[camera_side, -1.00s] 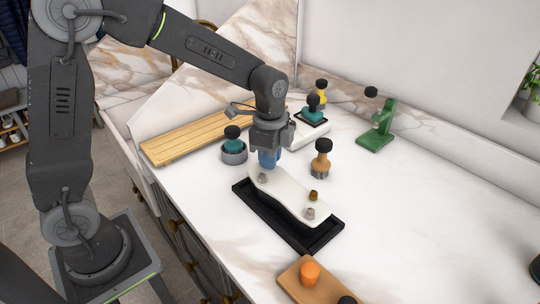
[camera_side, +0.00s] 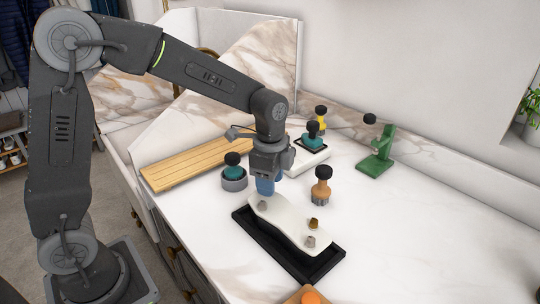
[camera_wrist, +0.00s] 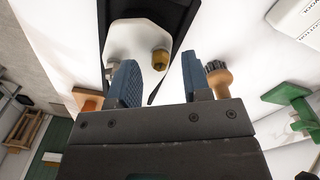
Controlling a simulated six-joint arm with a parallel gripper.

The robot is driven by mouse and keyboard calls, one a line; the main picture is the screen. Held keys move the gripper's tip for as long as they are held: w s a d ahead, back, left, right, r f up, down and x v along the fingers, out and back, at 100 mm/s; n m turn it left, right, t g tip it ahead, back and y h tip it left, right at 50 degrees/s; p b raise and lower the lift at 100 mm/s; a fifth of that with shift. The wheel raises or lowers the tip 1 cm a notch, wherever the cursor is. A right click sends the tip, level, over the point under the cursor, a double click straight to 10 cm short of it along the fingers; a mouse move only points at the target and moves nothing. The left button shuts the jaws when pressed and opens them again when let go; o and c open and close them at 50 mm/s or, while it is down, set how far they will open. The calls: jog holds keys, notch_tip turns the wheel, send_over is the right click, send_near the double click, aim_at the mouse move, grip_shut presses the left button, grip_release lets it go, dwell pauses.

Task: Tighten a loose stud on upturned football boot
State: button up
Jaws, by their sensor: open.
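The upturned boot's white sole (camera_side: 287,221) lies in a black tray (camera_side: 322,271) on the bench. A gold-brown stud (camera_side: 313,223) and a grey stud (camera_side: 310,241) stand near its right end. Another grey stud (camera_side: 262,205) is at its left end, close to my gripper (camera_side: 265,188). My gripper is over that left end, with blue fingers pointing down. In the wrist view my gripper (camera_wrist: 158,80) has its fingers apart. The sole (camera_wrist: 140,38) and gold stud (camera_wrist: 160,60) show beyond the gap. I cannot tell whether the left-end stud lies between the fingers.
A slatted board (camera_side: 200,162) lies behind. A green stand (camera_side: 378,150) is at the back right. The right bench is clear.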

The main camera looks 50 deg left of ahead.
notch_tip(320, 180, up, 13)
jog(key=shift+f, duration=0.15)
dwell(0.4)
jog(key=s+a+f+n+t, duration=0.1)
jog(key=s+n+t, duration=0.1)
jog(key=s+n, duration=0.4)
jog(key=s+a+f+n+t, duration=0.1)
jog(key=s+n+t, duration=0.2)
jog(key=s, duration=0.9)
jog(key=n, duration=0.3)
jog(key=shift+s+a+f+n+t, duration=0.15)
jog(key=shift+a+f+n+t, duration=0.15)
jog(key=shift+f, duration=0.05)
